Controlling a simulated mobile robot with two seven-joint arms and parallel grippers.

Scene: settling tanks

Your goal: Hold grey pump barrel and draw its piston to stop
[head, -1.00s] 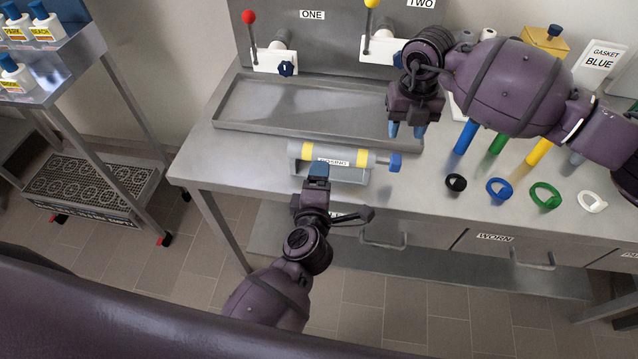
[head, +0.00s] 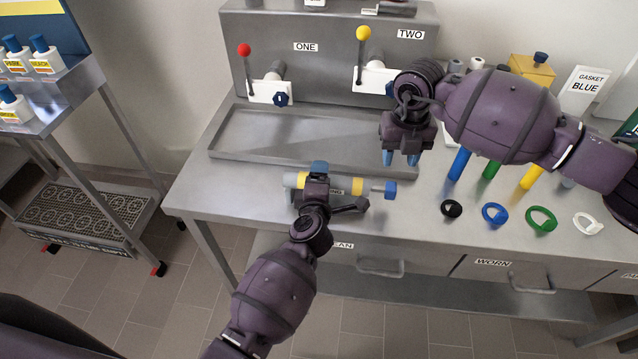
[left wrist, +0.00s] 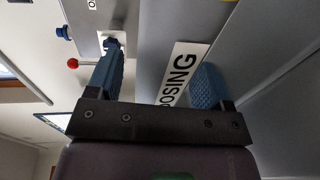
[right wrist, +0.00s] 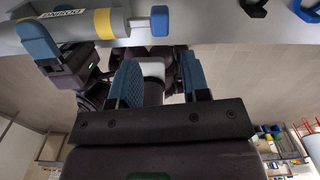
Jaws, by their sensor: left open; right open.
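The grey pump barrel (head: 347,186) with yellow bands lies along the front of the bench. Its piston rod sticks out at the right end, with a blue knob (head: 390,189). My left gripper (head: 318,172) is open over the barrel's left-middle part and covers some of its label. In the left wrist view the label (left wrist: 180,72) shows between the two blue fingers; contact cannot be told. My right gripper (head: 401,158) is open and empty, fingers down, behind and above the knob. The barrel (right wrist: 85,25) and knob (right wrist: 159,20) also show in the right wrist view.
A shallow metal tray (head: 225,150) lies behind the barrel, below two levered valves. Black, blue, green and white rings (head: 541,219) lie to the right, before coloured cylinders (head: 459,164). A bottle rack (head: 75,70) stands at the left.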

